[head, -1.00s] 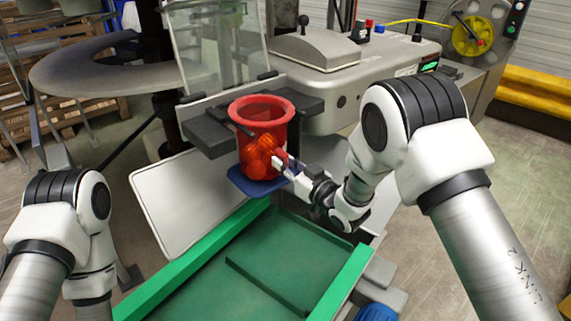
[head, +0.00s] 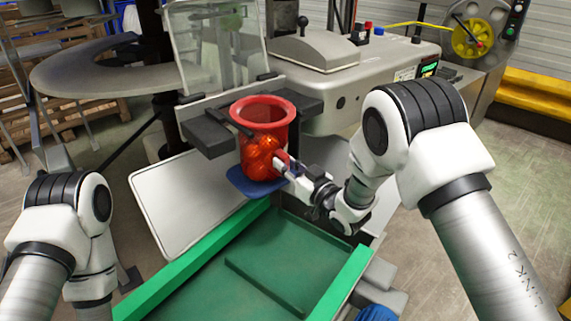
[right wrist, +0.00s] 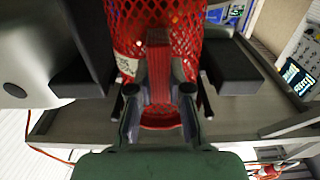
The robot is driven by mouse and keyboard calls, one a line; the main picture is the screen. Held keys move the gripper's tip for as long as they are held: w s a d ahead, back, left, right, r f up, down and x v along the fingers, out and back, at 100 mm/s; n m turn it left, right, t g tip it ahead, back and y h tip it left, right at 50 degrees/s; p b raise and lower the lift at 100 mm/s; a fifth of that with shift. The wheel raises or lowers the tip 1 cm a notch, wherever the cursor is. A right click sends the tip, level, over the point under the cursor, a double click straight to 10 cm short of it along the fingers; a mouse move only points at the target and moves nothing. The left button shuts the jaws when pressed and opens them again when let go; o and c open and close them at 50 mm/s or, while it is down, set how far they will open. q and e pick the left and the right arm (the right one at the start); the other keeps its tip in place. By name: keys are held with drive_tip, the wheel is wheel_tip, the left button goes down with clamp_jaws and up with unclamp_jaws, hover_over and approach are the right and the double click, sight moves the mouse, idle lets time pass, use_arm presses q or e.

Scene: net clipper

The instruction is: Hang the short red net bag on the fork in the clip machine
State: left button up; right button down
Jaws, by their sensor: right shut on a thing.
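The short red net bag (head: 264,153) hangs upright with its wide rim open at the top, at the front of the clip machine (head: 365,75). The dark grey fork (head: 207,133) has its prongs on both sides of the bag, just below the rim; I cannot tell whether the rim rests on them. My right gripper (head: 283,163) is shut on the lower right side of the bag. In the right wrist view, the red net (right wrist: 190,30) runs between the fingers, with dark prongs on either side. My left arm shows at the left, but its gripper is out of view.
A blue plate (head: 247,184) lies under the bag. A green-edged tray (head: 270,262) stands in front, with a white panel (head: 165,205) to its left. A clear guard (head: 217,50) rises behind the fork.

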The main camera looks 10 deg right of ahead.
drive_tip(key=shift+s+a+f, duration=0.1)
drive_tip(key=shift+s+f, duration=0.15)
drive_tip(key=shift+f, duration=0.5)
drive_tip(key=c, duration=1)
unclamp_jaws()
drive_tip(key=shift+w, duration=0.2)
drive_tip(key=shift+s+r, duration=0.1)
drive_tip(key=shift+s, duration=0.05)
drive_tip(key=v, duration=1.2)
drive_tip(key=shift+v, duration=3.7)
drive_tip(key=shift+r, duration=0.15)
